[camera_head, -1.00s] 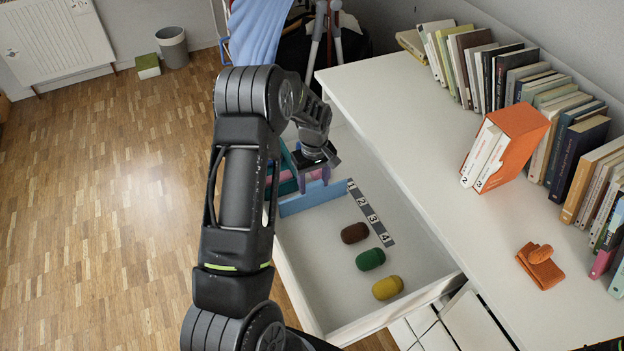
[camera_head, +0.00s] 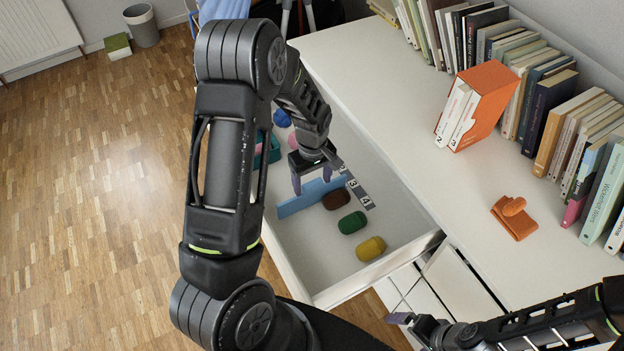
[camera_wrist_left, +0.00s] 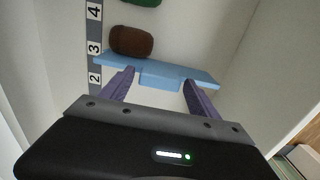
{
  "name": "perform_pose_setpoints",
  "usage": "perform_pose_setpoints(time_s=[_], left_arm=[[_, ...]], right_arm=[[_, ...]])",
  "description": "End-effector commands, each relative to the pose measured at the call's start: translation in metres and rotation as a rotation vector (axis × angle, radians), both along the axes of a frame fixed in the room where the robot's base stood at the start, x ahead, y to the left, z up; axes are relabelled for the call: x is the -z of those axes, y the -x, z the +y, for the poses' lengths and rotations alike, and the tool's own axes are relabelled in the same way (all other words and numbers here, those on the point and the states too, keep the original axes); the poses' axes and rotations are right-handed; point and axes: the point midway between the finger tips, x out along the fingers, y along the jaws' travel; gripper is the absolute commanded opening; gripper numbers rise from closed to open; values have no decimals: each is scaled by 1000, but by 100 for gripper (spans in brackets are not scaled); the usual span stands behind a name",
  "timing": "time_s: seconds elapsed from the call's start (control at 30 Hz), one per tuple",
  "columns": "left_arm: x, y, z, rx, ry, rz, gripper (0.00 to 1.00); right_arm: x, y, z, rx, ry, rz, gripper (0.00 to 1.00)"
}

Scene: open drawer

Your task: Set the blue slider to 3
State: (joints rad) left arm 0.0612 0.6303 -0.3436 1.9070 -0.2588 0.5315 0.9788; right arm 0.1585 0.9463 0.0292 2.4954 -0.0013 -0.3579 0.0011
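The blue slider (camera_head: 293,203) is a low blue divider standing across the open drawer. It also shows in the left wrist view (camera_wrist_left: 198,75), where its end meets the number strip (camera_wrist_left: 95,62) between the 2 and the 3, close to the 3's lower edge. My left gripper (camera_head: 315,175) is on the side of the low numbers. In the wrist view its purple fingers (camera_wrist_left: 158,78) are spread on both sides of the slider's middle tab, with tips at the slider; contact is unclear. My right gripper (camera_head: 398,318) is at the lower right, its opening unclear.
A brown lump (camera_head: 336,199) lies close against the slider's far side. Green (camera_head: 352,222) and yellow (camera_head: 370,248) lumps lie beyond it in the drawer (camera_head: 300,250). The white desktop (camera_head: 400,130) holds books and an orange object (camera_head: 515,215).

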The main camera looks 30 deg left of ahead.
Motion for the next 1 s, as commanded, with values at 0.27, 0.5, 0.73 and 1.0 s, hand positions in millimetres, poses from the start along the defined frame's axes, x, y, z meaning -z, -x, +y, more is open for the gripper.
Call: perform_pose_setpoints(time_s=[0.27,0.5,0.73,1.0], left_arm=[[0,0,0,0,0,0,76],[-15,-1,0,0,-1,-3,76],[-53,-1,0,1,-1,-5,76],[-78,0,0,0,0,0,76]], right_arm=[[0,0,0,0,0,0,100],[0,0,0,0,0,0,100],[0,0,0,0,0,0,100],[0,0,0,0,0,0,100]])
